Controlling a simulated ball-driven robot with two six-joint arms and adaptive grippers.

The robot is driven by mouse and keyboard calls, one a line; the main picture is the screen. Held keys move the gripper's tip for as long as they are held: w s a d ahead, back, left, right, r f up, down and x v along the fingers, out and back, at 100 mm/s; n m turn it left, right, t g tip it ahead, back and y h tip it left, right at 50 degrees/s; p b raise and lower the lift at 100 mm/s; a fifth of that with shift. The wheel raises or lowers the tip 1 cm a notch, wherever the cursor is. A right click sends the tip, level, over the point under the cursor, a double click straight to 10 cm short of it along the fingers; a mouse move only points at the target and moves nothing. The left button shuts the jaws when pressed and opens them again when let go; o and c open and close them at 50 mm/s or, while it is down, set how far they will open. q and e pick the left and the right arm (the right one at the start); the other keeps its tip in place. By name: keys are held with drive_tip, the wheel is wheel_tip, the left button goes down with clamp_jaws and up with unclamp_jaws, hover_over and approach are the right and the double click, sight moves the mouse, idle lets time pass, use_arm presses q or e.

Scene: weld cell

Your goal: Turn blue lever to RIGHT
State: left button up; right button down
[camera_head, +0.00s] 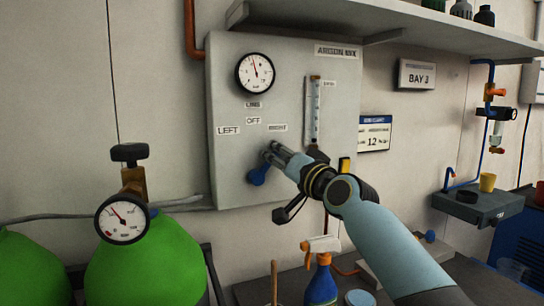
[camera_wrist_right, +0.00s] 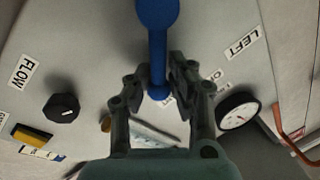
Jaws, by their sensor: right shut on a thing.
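The blue lever (camera_head: 257,176) is on the grey panel (camera_head: 230,75), below the LEFT (camera_head: 228,130), OFF (camera_head: 254,120) and RIGHT (camera_head: 277,127) labels. Its round end points down and to the left in the head view. My right gripper (camera_head: 270,153) reaches in from the lower right and hides the lever's upper part. In the right wrist view the lever (camera_wrist_right: 157,20) runs between the two fingers of my right gripper (camera_wrist_right: 158,78), which is shut on its shaft. My left gripper is not in view.
A dial gauge (camera_head: 255,72) sits above the labels. A flow tube (camera_head: 313,110) and a black FLOW knob (camera_wrist_right: 62,107) are beside the lever. Green cylinders (camera_head: 150,265) with a gauge (camera_head: 122,219) stand at lower left. A spray bottle (camera_head: 321,280) stands below my right arm.

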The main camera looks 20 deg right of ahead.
drive_tip(key=shift+d+f+m, duration=0.2)
drive_tip(key=shift+f+m, duration=0.05)
drive_tip(key=shift+m, duration=0.55)
drive_tip(key=shift+f, duration=0.1)
drive_tip(key=c, duration=1.7)
unclamp_jaws()
drive_tip(key=o, duration=0.4)
drive_tip(key=shift+d, duration=0.2)
drive_tip(key=v, duration=1.2)
drive_tip(key=shift+a+f, duration=0.15)
